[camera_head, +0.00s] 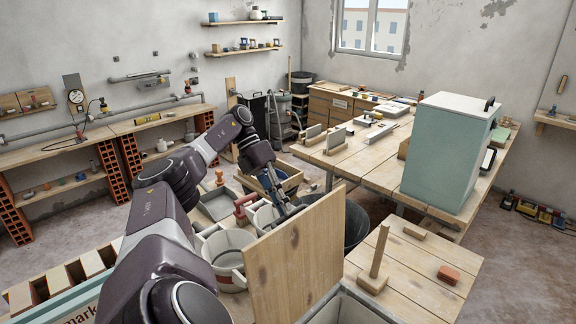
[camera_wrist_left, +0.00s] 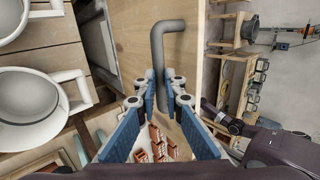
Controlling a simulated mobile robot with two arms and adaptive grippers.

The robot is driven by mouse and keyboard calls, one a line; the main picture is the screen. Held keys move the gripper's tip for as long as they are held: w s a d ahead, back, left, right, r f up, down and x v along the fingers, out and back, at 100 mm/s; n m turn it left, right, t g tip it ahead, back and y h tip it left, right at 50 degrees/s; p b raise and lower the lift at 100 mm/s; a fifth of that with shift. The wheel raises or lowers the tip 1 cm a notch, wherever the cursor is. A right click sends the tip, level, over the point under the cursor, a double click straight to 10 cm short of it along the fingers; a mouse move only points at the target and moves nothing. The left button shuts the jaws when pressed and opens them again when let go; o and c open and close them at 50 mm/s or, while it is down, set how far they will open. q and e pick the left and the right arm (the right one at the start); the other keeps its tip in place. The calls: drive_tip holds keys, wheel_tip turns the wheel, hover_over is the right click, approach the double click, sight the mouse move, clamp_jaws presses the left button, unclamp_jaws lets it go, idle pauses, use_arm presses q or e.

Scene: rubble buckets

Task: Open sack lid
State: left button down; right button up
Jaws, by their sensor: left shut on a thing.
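A square wooden lid (camera_head: 300,262) stands tilted up on edge at the front middle of the head view, beside a pale open-topped container (camera_head: 345,308) at the bottom edge. My left gripper (camera_head: 287,208) is at the lid's far side, near its top edge, and partly hidden by it. In the left wrist view, the blue-padded fingers (camera_wrist_left: 160,108) are shut on a grey bent handle (camera_wrist_left: 167,60) in front of the lid's wooden face (camera_wrist_left: 122,40). What the container holds is hidden in the head view. My right gripper is not in view.
White buckets (camera_head: 226,257) stand left of the lid, and a dark tub (camera_head: 355,225) stands behind it. A wooden table (camera_head: 420,262) at right bears a wooden post on a block (camera_head: 374,262) and a reddish block (camera_head: 449,275). A pale green cabinet (camera_head: 447,155) stands farther back.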

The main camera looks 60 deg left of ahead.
use_arm(q)
drive_tip(key=shift+s+a+f+g, duration=0.15)
drive_tip(key=shift+s+f, duration=0.1)
drive_tip(key=shift+f, duration=0.45)
drive_tip(key=shift+s+a+f+g, duration=0.15)
drive_tip(key=shift+s+f, duration=0.05)
drive_tip(key=shift+f, duration=0.45)
drive_tip(key=c, duration=2.1)
unclamp_jaws()
drive_tip(key=shift+a+f, duration=0.1)
drive_tip(key=shift+o, duration=0.7)
drive_tip(key=shift+w+a+f+p, duration=0.15)
drive_tip(key=shift+w+a+p, duration=0.2)
drive_tip(key=shift+w, duration=0.1)
drive_tip(key=shift+s+d+r, duration=0.1)
drive_tip(key=shift+r, duration=0.25)
